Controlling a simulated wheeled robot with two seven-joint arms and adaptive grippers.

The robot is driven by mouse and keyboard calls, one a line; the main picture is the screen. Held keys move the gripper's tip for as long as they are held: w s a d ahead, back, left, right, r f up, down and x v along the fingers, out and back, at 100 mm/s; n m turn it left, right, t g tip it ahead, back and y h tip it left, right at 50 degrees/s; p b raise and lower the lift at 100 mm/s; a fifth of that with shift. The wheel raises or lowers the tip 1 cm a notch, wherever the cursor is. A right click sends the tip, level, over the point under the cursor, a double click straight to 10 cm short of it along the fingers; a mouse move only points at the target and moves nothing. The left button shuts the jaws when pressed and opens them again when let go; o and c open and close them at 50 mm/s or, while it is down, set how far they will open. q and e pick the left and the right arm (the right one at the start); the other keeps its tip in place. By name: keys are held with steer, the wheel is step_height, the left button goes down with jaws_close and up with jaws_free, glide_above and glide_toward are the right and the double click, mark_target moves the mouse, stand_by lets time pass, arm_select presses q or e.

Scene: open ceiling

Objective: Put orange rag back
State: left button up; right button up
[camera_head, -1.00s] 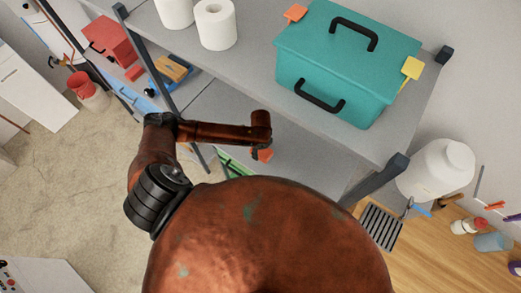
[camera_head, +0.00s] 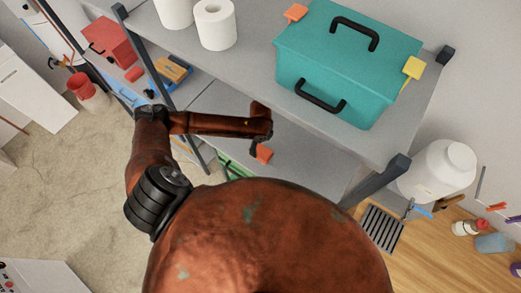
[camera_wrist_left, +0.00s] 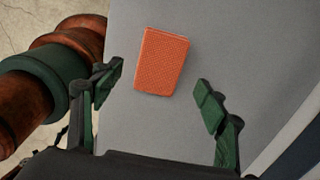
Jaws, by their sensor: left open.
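The orange rag (camera_wrist_left: 161,62) looks like a small folded rectangle with a woven texture. It lies flat on a grey shelf surface (camera_wrist_left: 220,40) in the left wrist view. It also shows in the head view as a small orange patch (camera_head: 264,153) on the lower shelf. My left gripper (camera_wrist_left: 158,88) is open, with its green fingertips apart, one to each side of the rag's near end in the picture. Nothing is between the fingers. In the head view the gripper is mostly hidden by my arm. My right gripper is not in view.
A teal box (camera_head: 340,75) with black handles and white paper rolls (camera_head: 215,25) stand on the upper shelf. A dark shelf post (camera_head: 375,182) rises at the right. A white jug (camera_head: 440,170) stands beyond it. The lower shelf around the rag looks clear.

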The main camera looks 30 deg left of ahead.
mark_target(261, 152)
arm_select(q)
steer(key=shift+r, duration=2.75)
steer(key=shift+d, duration=0.1)
